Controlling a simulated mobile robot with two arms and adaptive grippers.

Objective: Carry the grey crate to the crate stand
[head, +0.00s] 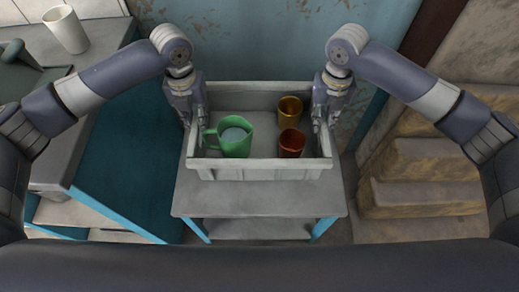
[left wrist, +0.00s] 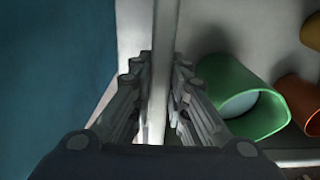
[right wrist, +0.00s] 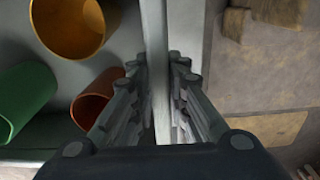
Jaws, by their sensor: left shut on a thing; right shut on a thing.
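The grey crate (head: 260,163) is at the middle of the head view, over the grey top of a small stand (head: 258,198) with blue legs. I cannot tell whether its base touches the stand. It holds a green mug (head: 236,146) with something pale inside, a yellow-brown cup (head: 290,110) and a red-brown cup (head: 291,143). My left gripper (head: 192,120) is shut on the crate's left wall, which runs between its fingers in the left wrist view (left wrist: 158,80). My right gripper (head: 322,122) is shut on the right wall, also between the fingers in the right wrist view (right wrist: 157,80).
A table (head: 105,75) with a white cup (head: 65,29) and a dark grey object (head: 20,55) stands at the left. Stacked tan blocks (head: 425,165) are at the right. A worn blue surface (head: 260,40) is behind the crate.

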